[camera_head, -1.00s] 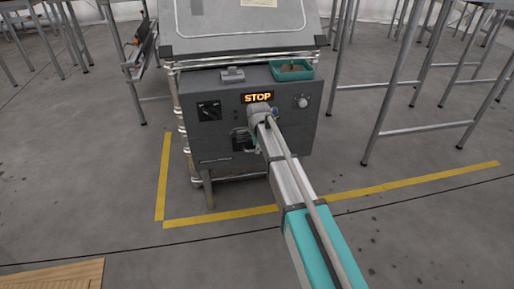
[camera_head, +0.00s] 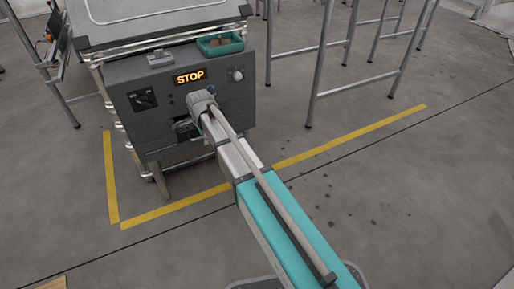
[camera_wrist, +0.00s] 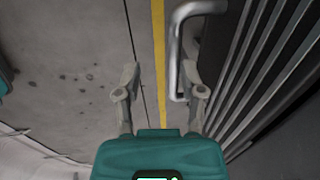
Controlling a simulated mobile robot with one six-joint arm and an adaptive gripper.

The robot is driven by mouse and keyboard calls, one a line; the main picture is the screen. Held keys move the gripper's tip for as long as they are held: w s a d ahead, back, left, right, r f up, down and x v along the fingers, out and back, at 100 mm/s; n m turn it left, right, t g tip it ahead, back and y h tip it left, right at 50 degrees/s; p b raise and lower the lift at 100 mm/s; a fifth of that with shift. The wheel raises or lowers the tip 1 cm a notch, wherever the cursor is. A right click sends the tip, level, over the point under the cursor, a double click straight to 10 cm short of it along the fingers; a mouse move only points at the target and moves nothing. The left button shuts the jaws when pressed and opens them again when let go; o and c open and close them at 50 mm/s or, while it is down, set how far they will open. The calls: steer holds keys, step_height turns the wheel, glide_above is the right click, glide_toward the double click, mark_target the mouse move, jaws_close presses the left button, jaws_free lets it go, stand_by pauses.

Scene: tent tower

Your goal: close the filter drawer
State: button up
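The grey cabinet (camera_head: 222,107) shows a lit STOP display. A dark opening or drawer part (camera_head: 183,129) is low on its front, partly hidden by my arm, so I cannot tell how far the drawer is out. In the wrist view, a dark ribbed part (camera_wrist: 262,72), perhaps the filter drawer or cabinet front, fills the right side. A bent metal handle (camera_wrist: 174,55) stands out from it. My gripper (camera_wrist: 162,72) is open, its fingers apart. The handle lies close to the right finger, on its inner side; I cannot tell whether they touch.
A teal tray (camera_head: 220,50) sits on the cabinet top. Yellow floor tape (camera_head: 350,138) runs around the cabinet. Metal frame legs (camera_head: 318,65) stand to the right. The floor in front is mostly clear.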

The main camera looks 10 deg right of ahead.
steer(key=s+d, duration=0.3)
steer(key=s, duration=0.6)
step_height(320, 180, up, 14)
steer(key=s+p, duration=0.2)
steer(key=p, duration=1.2)
steer(key=s+d+f+n+b, duration=0.2)
steer(key=s+d+f+n, duration=0.1)
steer(key=d+n, duration=0.2)
steer(key=s+d+f+n+g+b, duration=0.1)
steer(key=s+d+f+n+b, duration=0.2)
steer(key=d, duration=0.6)
steer(key=shift+s+d+n+h+b, duration=0.3)
steer(key=shift+s+n, duration=0.1)
steer(key=shift+n, duration=0.6)
